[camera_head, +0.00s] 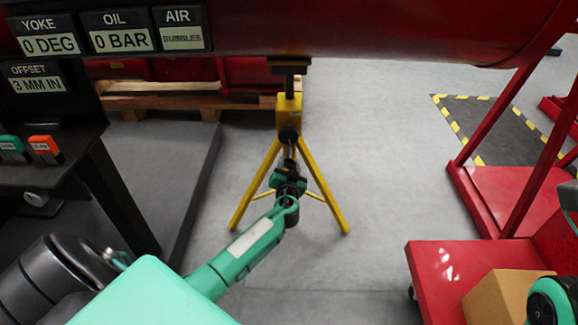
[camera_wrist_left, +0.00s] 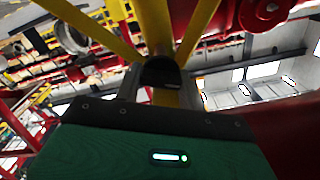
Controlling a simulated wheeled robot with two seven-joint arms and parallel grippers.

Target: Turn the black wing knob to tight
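A yellow tripod stand (camera_head: 269,172) stands on the floor under the big red cylinder. The black wing knob (camera_head: 289,134) sits on the front of its yellow collar, small and dark. It seems to be the dark round part in the left wrist view (camera_wrist_left: 160,72), against the yellow post. My left gripper (camera_head: 290,157) reaches up from below, with its fingertips at or just below the knob. The fingers are small and overlap the stand, so I cannot tell whether they touch or grip the knob. My right gripper is not in view.
The red cylinder (camera_head: 380,30) spans the top. A dark panel (camera_head: 105,30) reads YOKE 0 DEG, OIL 0 BAR, AIR BUBBLES, OFFSET 3 MM IN. A red cart (camera_head: 435,265) carries a cardboard box (camera_head: 505,294). Floor right of the tripod is clear.

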